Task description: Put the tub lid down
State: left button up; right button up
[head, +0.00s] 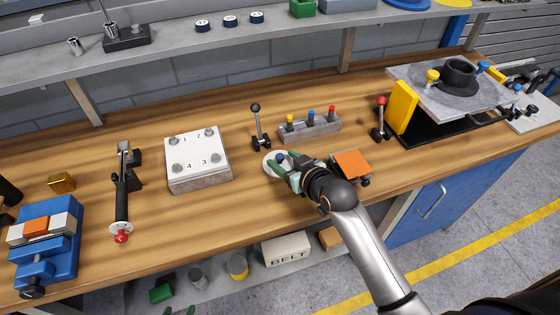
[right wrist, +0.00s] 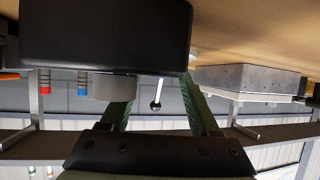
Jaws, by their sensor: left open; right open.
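A black-knobbed lever (head: 257,122) and a block with coloured pegs (head: 310,130) stand just behind. An orange-topped block (head: 351,163) is close right of my right gripper. A numbered plate (head: 197,157) lies left, with free wood between.

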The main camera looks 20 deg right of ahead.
jog(key=shift+x, duration=1.4)
jog(key=shift+d, duration=0.1)
grip_shut()
